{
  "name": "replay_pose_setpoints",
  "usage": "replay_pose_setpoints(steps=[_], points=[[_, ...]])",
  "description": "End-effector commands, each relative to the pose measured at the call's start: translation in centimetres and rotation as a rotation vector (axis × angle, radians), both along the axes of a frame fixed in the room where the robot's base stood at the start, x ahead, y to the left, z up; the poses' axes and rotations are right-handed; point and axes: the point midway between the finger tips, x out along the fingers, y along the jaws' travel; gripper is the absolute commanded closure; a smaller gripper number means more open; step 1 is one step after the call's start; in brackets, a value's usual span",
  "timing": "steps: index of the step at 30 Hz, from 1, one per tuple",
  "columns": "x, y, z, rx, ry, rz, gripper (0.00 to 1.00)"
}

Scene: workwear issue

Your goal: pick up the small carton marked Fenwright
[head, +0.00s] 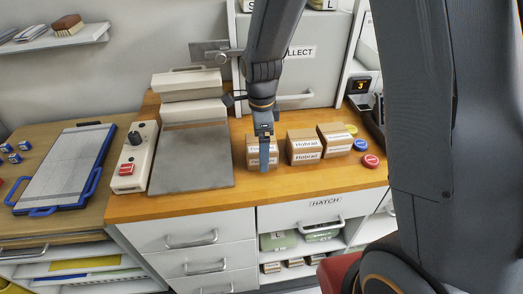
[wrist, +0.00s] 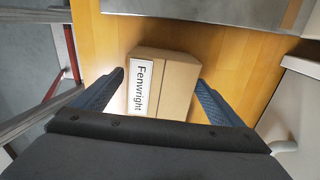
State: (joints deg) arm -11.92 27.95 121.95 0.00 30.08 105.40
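A small brown carton (wrist: 172,88) with a white label reading Fenwright shows in the wrist view, on the wooden counter. My gripper (wrist: 160,78) is open, with one blue finger on each side of the carton. A narrow gap shows at the left finger; the right fingertip is close to the carton's edge, and I cannot tell if it touches. In the head view my gripper (head: 264,155) points down in front of the leftmost carton (head: 252,158) and partly hides it. That carton's label is partly covered and too small to read surely.
Two more labelled cartons, a middle one (head: 304,146) and a right one (head: 336,139), stand just right of my gripper. Round red (head: 370,160) and blue (head: 360,145) pieces lie beyond. A grey plate (head: 190,160) of a press-like machine lies to the left.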

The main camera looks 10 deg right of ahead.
Motion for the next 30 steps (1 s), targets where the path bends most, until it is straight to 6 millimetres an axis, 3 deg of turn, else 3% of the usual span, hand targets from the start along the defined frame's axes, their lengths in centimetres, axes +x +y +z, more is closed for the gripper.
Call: replay_pose_setpoints(steps=[1,9,20,30], points=[[0.0,0.0,0.0,0.000,0.000,0.000,0.16],[0.0,0.0,0.0,0.000,0.000,0.000,0.58],[0.1,0.0,1.1,0.001,-0.002,0.000,0.58],[0.2,0.0,6.7,0.002,-0.006,0.000,0.58]])
